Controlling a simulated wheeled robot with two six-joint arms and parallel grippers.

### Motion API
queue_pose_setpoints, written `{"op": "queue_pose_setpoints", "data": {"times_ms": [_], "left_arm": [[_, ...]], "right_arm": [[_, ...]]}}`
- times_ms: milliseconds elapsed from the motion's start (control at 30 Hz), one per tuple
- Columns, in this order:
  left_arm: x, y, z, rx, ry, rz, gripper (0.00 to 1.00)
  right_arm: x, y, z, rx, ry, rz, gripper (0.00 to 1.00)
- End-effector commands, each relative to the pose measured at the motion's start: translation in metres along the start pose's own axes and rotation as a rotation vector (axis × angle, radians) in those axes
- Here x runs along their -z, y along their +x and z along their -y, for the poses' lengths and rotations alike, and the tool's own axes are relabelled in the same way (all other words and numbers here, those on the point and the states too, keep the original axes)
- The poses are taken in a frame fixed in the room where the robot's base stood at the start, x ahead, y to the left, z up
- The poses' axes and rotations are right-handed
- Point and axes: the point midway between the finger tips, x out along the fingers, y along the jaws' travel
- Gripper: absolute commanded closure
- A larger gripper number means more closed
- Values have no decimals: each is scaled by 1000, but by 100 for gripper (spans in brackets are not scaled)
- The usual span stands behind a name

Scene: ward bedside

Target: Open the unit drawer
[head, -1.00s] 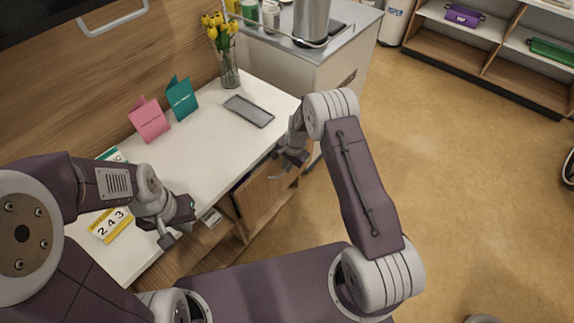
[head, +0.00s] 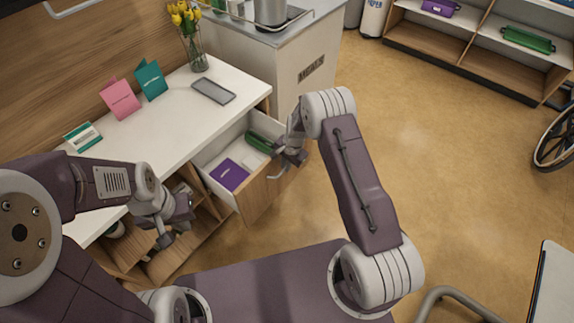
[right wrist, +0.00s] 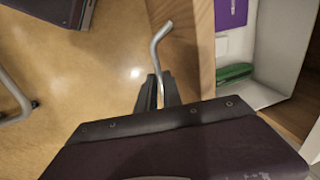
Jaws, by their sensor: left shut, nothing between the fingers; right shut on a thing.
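The unit drawer (head: 258,197) is pulled out from under the white desk top, and its inside shows. It has a wood front and white inner walls. A purple booklet (head: 229,175) and a green case (head: 262,142) lie in it. My right gripper (head: 289,160) is at the drawer front, shut on the bent metal handle (right wrist: 158,42). The right wrist view shows the handle between the fingers (right wrist: 158,90), with the drawer's wood front (right wrist: 204,45) just to the right. My left gripper (head: 172,232) is shut and empty, in front of the open shelves left of the drawer.
The desk top (head: 180,112) bears a pink card (head: 120,99), a teal card (head: 151,80), a grey tablet (head: 213,90) and a vase of yellow tulips (head: 193,45). A meals cart (head: 305,75) stands behind. A wheelchair wheel (head: 556,138) is at the right edge.

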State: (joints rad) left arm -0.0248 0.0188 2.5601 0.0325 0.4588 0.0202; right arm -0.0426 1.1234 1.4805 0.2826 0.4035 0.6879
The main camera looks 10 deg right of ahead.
Motion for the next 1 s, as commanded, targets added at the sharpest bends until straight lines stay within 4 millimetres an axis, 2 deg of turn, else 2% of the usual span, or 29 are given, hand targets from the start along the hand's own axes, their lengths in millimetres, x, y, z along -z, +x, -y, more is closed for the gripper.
{"op": "queue_pose_setpoints", "data": {"times_ms": [267, 300, 333, 667, 1000], "left_arm": [[0, 0, 0, 0, 0, 0, 100], [0, 0, 0, 0, 0, 0, 100], [0, 0, 0, 0, 0, 0, 100], [0, -1, 0, 0, 0, 0, 100], [1, -8, 0, 0, 0, 0, 100]], "right_arm": [[2, -1, 2, 5, 0, -5, 100], [2, -1, 2, 5, 0, -5, 85], [2, -1, 2, 5, 0, -5, 81], [1, -4, 2, 4, 0, -3, 81], [2, -73, 1, 6, 0, -6, 81]]}}
